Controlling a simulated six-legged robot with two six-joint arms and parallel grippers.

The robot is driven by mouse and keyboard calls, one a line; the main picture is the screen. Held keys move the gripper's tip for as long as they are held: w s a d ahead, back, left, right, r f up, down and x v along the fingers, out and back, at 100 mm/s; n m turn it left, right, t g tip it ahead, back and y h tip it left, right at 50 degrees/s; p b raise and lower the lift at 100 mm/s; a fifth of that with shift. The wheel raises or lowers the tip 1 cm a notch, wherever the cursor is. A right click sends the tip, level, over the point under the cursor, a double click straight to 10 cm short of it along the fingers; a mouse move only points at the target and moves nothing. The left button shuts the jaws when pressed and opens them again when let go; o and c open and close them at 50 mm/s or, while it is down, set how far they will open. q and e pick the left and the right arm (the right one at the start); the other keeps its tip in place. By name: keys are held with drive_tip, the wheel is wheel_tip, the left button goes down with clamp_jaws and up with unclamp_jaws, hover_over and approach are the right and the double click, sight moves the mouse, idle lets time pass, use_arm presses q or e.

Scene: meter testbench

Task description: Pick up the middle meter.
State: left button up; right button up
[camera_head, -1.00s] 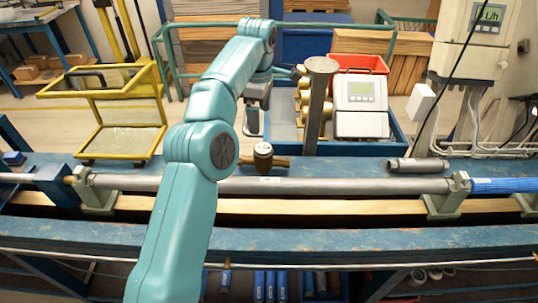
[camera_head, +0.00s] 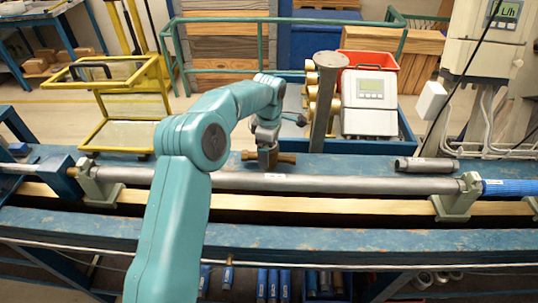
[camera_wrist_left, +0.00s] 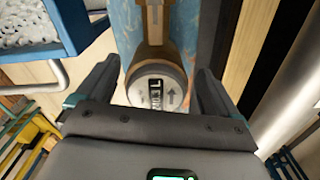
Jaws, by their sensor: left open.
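A small brass meter (camera_head: 285,157) lies on the blue bench, behind the long grey pipe. My left gripper (camera_head: 267,160) comes down from above, over the meter. In the left wrist view its open fingers (camera_wrist_left: 153,82) stand one on each side of the dial, with gaps to it. My right gripper is not in view.
The long grey pipe (camera_head: 330,184) runs along the bench in front of the meter, held by clamps (camera_head: 455,197). A short grey pipe piece (camera_head: 426,165) lies to the right. Behind stands a blue crate (camera_head: 405,140) with a grey display unit (camera_head: 369,103) and red bin (camera_head: 412,70).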

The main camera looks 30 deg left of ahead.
use_arm(q)
drive_tip(key=shift+w+a+f, duration=0.1)
drive_tip(key=shift+a+f, duration=0.05)
drive_tip(key=shift+f, duration=0.3)
drive_tip(key=shift+w+a+f, duration=0.1)
drive_tip(key=shift+f, duration=0.35)
drive_tip(key=shift+s+d+r, duration=0.1)
drive_tip(key=shift+s+r, duration=0.1)
drive_tip(key=c, duration=1.5)
drive_tip(key=shift+c, duration=1)
